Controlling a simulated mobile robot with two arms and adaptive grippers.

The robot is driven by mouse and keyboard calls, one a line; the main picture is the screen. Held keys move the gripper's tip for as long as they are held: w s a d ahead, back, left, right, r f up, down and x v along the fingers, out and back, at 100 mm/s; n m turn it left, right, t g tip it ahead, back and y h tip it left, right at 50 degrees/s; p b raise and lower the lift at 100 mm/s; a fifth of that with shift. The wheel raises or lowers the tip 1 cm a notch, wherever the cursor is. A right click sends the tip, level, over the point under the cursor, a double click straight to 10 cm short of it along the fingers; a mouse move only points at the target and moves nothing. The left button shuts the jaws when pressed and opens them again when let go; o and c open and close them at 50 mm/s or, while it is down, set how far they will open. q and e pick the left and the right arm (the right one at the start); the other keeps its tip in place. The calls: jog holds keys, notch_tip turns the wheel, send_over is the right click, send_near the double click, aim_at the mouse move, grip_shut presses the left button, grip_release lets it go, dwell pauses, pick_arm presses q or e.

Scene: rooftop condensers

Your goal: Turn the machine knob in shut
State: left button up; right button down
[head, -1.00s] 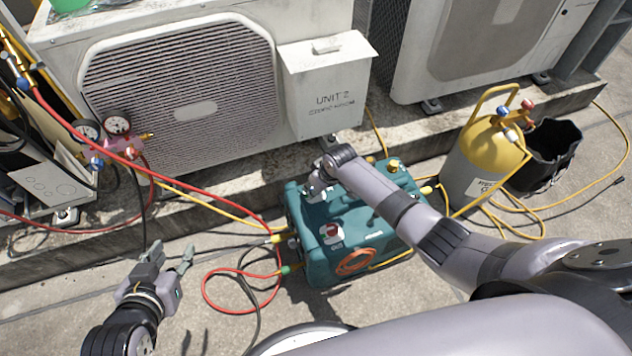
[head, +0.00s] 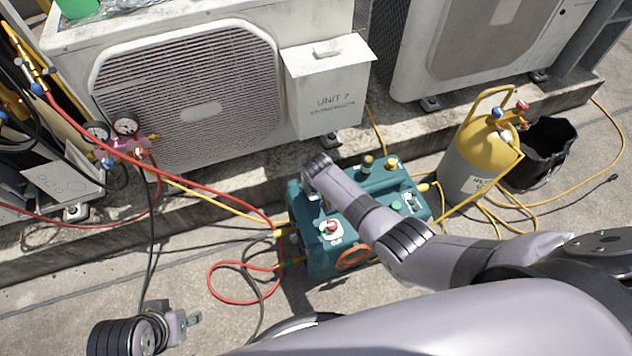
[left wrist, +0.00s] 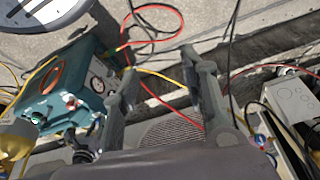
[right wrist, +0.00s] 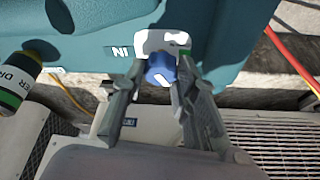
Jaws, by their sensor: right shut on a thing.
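The teal machine (head: 318,258) stands on the ground before the condensers. In the right wrist view its blue knob (right wrist: 160,70) sits in a white patch beside the printed label "IN" (right wrist: 120,51). My right gripper (right wrist: 160,78) is shut on this blue knob, one finger on each side. In the head view my right arm covers most of that gripper and the knob. My left gripper (head: 187,322) is low at the left, apart from the machine. In the left wrist view its fingers (left wrist: 160,66) are spread and empty.
A gas cylinder (head: 465,165) and a black bucket (head: 545,150) stand right. Condenser units (head: 185,95) line the back. Pressure gauges (head: 125,127) hang left.

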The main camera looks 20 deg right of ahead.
jog(key=shift+a+m, duration=0.2)
jog(key=shift+m, duration=0.3)
jog(key=shift+f+m+h+b, duration=0.1)
jog(key=shift+m+h+b, duration=0.35)
jog(key=shift+m, duration=0.35)
pick_arm(q)
jog(key=shift+s+b, duration=0.25)
jog(key=shift+b, duration=0.3)
pick_arm(e)
jog(key=shift+m+g+h, duration=0.4)
jog(key=shift+m+h, duration=0.05)
jog(key=shift+m, duration=1.05)
jog(key=c, duration=1.3)
grip_release()
jog(key=shift+w+r, duration=0.1)
jog(key=shift+r, duration=0.1)
